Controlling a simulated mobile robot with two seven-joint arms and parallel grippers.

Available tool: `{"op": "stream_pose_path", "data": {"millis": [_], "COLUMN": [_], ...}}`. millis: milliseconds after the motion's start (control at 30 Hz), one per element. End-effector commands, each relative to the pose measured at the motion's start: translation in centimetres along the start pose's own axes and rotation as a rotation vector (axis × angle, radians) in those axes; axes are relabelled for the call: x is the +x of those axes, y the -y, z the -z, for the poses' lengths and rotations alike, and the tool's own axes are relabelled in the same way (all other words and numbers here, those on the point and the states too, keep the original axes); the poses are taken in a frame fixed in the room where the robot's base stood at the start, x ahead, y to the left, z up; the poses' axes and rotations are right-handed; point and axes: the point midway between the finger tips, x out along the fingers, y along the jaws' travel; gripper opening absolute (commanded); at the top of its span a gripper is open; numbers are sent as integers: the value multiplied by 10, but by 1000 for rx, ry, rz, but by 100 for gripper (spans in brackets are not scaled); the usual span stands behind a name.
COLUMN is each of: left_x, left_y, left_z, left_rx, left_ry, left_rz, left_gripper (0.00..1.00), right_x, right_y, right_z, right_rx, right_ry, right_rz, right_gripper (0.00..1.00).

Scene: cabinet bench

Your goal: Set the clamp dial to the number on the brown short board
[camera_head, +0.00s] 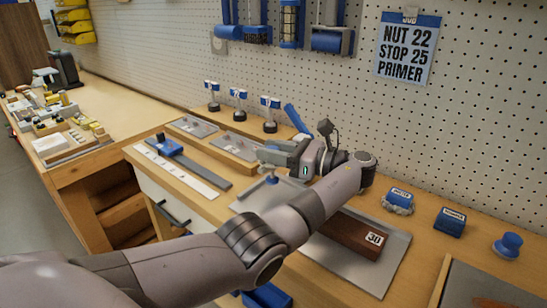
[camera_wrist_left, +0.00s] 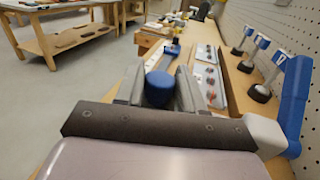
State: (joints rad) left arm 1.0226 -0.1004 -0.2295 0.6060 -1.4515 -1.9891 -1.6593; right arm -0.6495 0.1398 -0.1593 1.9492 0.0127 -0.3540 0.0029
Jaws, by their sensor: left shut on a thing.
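A brown short board (camera_head: 343,232) lies on a grey metal plate (camera_head: 388,262), and its white label reads 30. My left gripper (camera_head: 275,157) is over the far left part of the plate. In the left wrist view its two fingers stand on either side of a round blue knob (camera_wrist_left: 158,88), and the gripper is shut on it. A blue part (camera_head: 271,180) shows just below the fingers in the head view. I cannot tell whether the knob is the clamp dial, and I see no dial number. My right gripper is out of view.
Several blue-and-white posts (camera_head: 238,100) stand behind the plates. A blue bar (camera_head: 297,119) rises beside my gripper. Blue blocks (camera_head: 450,222) and a blue spool-shaped piece (camera_head: 508,245) stand at right. A wall note (camera_head: 407,50) reads NUT 22, STOP 25, PRIMER.

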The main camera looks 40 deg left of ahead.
Motion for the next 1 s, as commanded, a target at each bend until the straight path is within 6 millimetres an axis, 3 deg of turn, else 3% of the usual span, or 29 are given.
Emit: {"op": "stream_pose_path", "data": {"millis": [633,667,700,1000], "left_x": [2,2,2,1], "left_y": [-1,-1,-1,0], "left_z": [3,3,2,0], "left_rx": [7,7,6,2], "left_ry": [-4,-3,-3,-2], "left_rz": [-35,-35,-34,-31], "left_gripper": [8,48,57,57], "right_x": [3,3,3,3], "right_y": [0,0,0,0], "right_z": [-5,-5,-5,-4], "right_rx": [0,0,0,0], "right_ry": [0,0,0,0], "right_rz": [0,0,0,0], "right_gripper": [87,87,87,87]}}
